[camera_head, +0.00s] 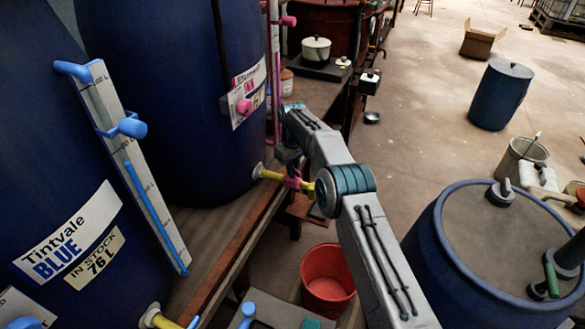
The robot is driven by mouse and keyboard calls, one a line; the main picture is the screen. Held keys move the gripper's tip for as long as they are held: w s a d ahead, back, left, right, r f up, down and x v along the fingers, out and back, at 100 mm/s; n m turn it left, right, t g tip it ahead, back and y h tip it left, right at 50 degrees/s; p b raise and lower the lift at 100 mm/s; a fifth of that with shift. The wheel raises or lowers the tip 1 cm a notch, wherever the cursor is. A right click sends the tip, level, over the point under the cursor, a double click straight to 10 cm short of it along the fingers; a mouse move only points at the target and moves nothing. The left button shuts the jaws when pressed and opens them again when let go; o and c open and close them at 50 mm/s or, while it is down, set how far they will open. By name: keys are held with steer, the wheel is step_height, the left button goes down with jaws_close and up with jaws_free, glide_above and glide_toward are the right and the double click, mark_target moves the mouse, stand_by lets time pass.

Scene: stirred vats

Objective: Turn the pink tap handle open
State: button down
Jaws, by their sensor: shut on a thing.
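The pink tap handle (292,183) sits on a yellow tap (270,174) low on the dark blue vat (190,120) at the upper middle. My gripper (287,168) reaches down to the handle from above and is shut on it. My arm crosses from the lower right and hides part of the tap's end and the gripper's far side. The fingertips are small and dark here. The exact angle of the handle is hard to tell.
A nearer vat labelled Tintvale Blue (90,230) has its own yellow tap (160,318) at the bottom. A red bucket (326,278) stands on the floor below. A blue drum (495,255) stands at right. Open floor lies beyond, around another blue drum (500,95).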

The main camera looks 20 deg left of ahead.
steer(key=n, duration=0.5)
steer(key=shift+r+n, duration=0.15)
steer(key=shift+n, duration=0.25)
steer(key=shift+a, duration=0.1)
stand_by(0.3)
steer(key=c, duration=1.4)
jaws_free()
steer(key=shift+c, duration=0.2)
step_height(320, 180, up, 14)
steer(key=p, duration=0.4)
